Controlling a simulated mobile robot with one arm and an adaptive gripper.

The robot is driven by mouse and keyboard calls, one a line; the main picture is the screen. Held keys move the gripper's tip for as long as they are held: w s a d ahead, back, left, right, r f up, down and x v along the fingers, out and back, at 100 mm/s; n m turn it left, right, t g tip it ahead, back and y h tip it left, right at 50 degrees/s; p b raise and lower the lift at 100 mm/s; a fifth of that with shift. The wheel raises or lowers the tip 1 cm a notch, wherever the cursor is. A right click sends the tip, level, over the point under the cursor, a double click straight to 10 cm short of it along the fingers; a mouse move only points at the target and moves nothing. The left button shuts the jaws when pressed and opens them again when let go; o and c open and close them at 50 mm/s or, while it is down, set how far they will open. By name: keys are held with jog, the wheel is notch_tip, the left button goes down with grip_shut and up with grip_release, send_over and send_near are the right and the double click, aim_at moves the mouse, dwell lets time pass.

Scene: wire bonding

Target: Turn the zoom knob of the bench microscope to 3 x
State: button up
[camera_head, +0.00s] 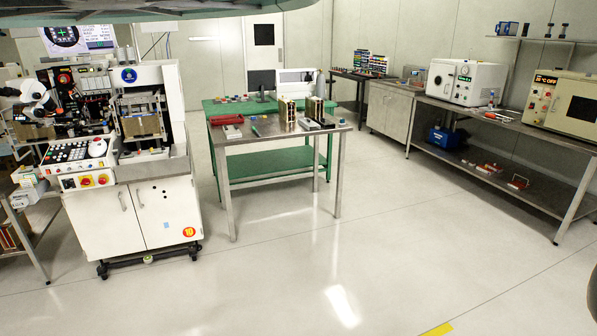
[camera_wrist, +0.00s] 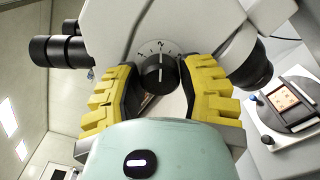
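The bench microscope's white body (camera_wrist: 115,30) fills the upper middle of the wrist view, with black eyepieces (camera_wrist: 58,50) at left. A black zoom knob (camera_wrist: 159,72) with a white pointer line sits on its face. The line looks roughly upright, toward the top of the pale scale dial (camera_wrist: 157,47); the numbers are too small to read. My gripper (camera_wrist: 159,76) has its yellow fingers open, one on each side of the knob. A gap shows between each fingertip and the knob. My gripper is not visible in the head view.
A black round part (camera_wrist: 250,68) of the microscope is close to the right finger. A plate with a reddish square (camera_wrist: 284,97) lies farther right. In the head view, a white machine cabinet (camera_head: 130,222), a steel table (camera_head: 275,137) and a right-hand bench (camera_head: 490,118) border open floor.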

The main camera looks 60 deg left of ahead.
grip_shut()
jog(key=shift+a, duration=0.1)
jog(key=shift+m, duration=1.1)
jog(key=m+p, duration=0.1)
jog(key=m, duration=0.2)
jog(key=shift+r+m, duration=0.1)
jog(key=shift+m, duration=0.2)
jog(key=m+p, duration=0.2)
jog(key=m, duration=0.1)
jog(key=shift+m+p, duration=0.65)
jog(key=shift+m, duration=0.75)
